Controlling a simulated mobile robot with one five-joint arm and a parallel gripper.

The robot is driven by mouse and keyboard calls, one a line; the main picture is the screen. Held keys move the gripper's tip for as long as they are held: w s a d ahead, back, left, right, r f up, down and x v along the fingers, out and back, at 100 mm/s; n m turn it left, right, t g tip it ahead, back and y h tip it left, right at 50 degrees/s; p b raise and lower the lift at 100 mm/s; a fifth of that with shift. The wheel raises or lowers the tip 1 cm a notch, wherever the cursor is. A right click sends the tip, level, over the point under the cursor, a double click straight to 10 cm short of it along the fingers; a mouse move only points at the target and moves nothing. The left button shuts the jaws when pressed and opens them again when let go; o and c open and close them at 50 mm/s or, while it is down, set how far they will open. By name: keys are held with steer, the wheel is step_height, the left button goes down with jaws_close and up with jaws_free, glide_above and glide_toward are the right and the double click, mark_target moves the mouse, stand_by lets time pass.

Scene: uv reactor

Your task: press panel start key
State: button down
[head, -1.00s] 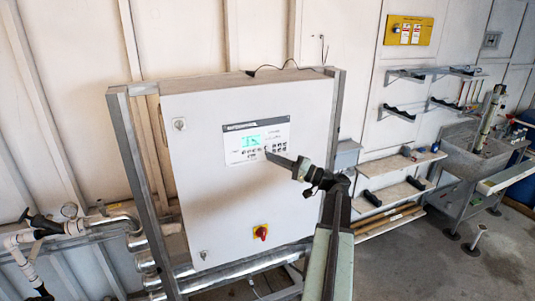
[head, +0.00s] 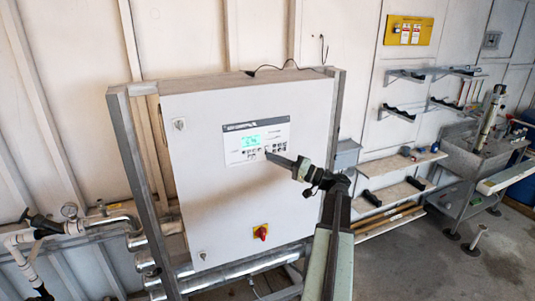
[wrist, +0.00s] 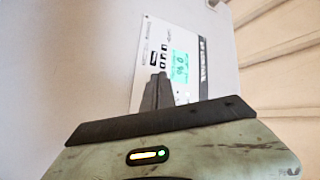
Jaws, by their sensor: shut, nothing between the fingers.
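The control panel (head: 240,153) is a white label plate with a lit green display (head: 251,140) and a row of small dark keys, on the front of a large light-grey cabinet. My gripper (head: 270,155) is shut and empty, with its tip at the lower right of the panel, over or close to the key row. In the wrist view the panel (wrist: 147,50) is seen sideways, and the closed fingers (wrist: 159,82) reach over its key area beside the green display (wrist: 180,66). The fingers hide part of the keys. I cannot tell which is the start key or whether the tip touches one.
The cabinet (head: 215,205) has a red and yellow rotary switch (head: 260,232) low on its front and stands in a grey frame. Pipes run at the left. Shelves (head: 400,161) and a sink (head: 470,160) are at the right.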

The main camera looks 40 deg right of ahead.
steer(key=shift+w+d, duration=0.15)
steer(key=shift+w, duration=0.3)
steer(key=shift+w+d, duration=0.1)
steer(key=shift+w, duration=0.15)
stand_by(0.6)
steer(key=shift+s+a, duration=0.25)
steer(key=shift+s, duration=0.4)
steer(key=s, duration=0.1)
steer(key=s+a, duration=0.1)
steer(key=s, duration=0.1)
steer(key=s+a, duration=0.1)
steer(key=shift+s, duration=0.35)
steer(key=shift+d, duration=0.1)
stand_by(0.5)
